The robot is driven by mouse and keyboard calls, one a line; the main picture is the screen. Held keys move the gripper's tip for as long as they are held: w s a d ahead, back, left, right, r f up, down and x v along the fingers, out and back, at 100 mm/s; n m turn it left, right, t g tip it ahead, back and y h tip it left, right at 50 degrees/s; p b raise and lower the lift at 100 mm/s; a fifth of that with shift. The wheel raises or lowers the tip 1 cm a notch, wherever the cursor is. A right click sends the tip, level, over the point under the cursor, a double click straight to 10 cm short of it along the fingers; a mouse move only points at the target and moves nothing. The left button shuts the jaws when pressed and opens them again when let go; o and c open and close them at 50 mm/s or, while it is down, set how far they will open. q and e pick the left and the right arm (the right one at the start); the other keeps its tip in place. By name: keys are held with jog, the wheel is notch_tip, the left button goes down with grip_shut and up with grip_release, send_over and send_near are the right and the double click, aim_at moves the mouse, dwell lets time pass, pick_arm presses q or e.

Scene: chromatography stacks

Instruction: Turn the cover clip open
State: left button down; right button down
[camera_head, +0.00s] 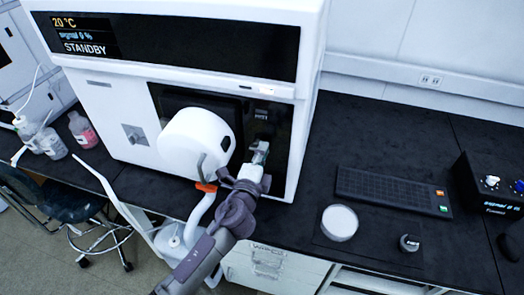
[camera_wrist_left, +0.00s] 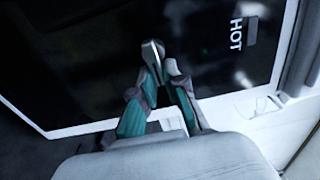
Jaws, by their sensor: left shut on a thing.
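The white instrument (camera_head: 120,95) stands on the dark bench, its display reading STANDBY. A white round drum-like part (camera_head: 195,140) sticks out from its dark front recess. A small metallic clip (camera_head: 261,147) shows at the right of the recess; it also shows in the left wrist view (camera_wrist_left: 153,48) against a dark panel marked HOT. My left gripper (camera_head: 257,160) comes up from below and is shut on this clip; its fingertips (camera_wrist_left: 162,72) close around the clip's lower end. The fingers hide part of the clip. My right gripper is not in view.
A black keyboard (camera_head: 392,190), a white round dish (camera_head: 340,222) and a small dark knob-like object (camera_head: 409,243) lie to the right. A black control box (camera_head: 490,188) stands at the far right. A bent tube with an orange collar (camera_head: 205,187) hangs left of my arm.

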pick_arm(q)
jog(key=shift+f, duration=0.1)
dwell(0.4)
jog(key=c, duration=1.2)
grip_release()
jog(key=shift+s, duration=0.1)
jog(key=v, duration=1.2)
